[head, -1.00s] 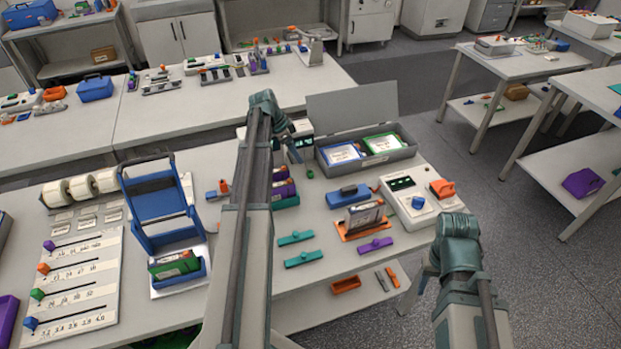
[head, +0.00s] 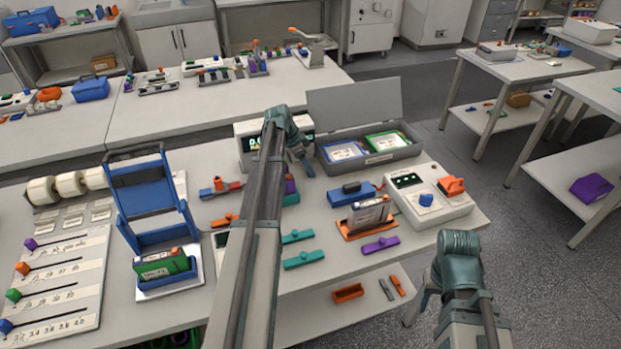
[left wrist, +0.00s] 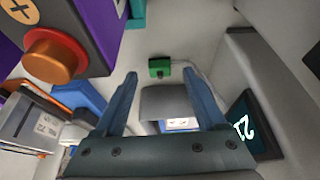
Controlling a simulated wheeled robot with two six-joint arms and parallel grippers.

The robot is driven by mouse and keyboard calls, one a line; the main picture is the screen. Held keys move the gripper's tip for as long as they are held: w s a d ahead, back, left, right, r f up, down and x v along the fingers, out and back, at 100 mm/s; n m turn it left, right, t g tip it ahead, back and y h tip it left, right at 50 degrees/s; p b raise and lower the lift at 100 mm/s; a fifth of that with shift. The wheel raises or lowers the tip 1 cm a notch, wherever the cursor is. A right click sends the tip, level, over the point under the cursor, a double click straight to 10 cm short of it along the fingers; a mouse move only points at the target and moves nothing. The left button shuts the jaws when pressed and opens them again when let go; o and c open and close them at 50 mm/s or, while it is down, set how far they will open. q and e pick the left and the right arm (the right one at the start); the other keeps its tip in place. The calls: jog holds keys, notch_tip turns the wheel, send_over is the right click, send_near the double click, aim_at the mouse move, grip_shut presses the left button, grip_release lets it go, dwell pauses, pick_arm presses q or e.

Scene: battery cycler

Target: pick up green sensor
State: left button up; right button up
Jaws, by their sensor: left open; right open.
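The green sensor (left wrist: 160,67) is a small green block with a dark centre and a thin cable, on the pale surface in the left wrist view. My left gripper (left wrist: 160,88) is open and empty, and its two fingers point toward the sensor, which shows between and beyond the fingertips. In the head view my left gripper (head: 304,166) is over the back of the bench, left of the grey open case; I cannot make out the sensor there.
A meter with a lit display (left wrist: 246,125) stands close on the right in the left wrist view. A purple block with an orange-red terminal (left wrist: 50,55) is close on the left. The grey case (head: 372,160) and the white device (head: 430,205) lie to the right.

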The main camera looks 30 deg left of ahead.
pick_arm(q)
jog(key=shift+b+x, duration=0.35)
jog(key=shift+x, duration=0.5)
pick_arm(e)
jog(key=shift+f, duration=0.75)
pick_arm(q)
jog(key=shift+r, duration=0.1)
grip_shut()
jog(key=shift+r, duration=0.1)
pick_arm(e)
jog(key=shift+r, duration=0.15)
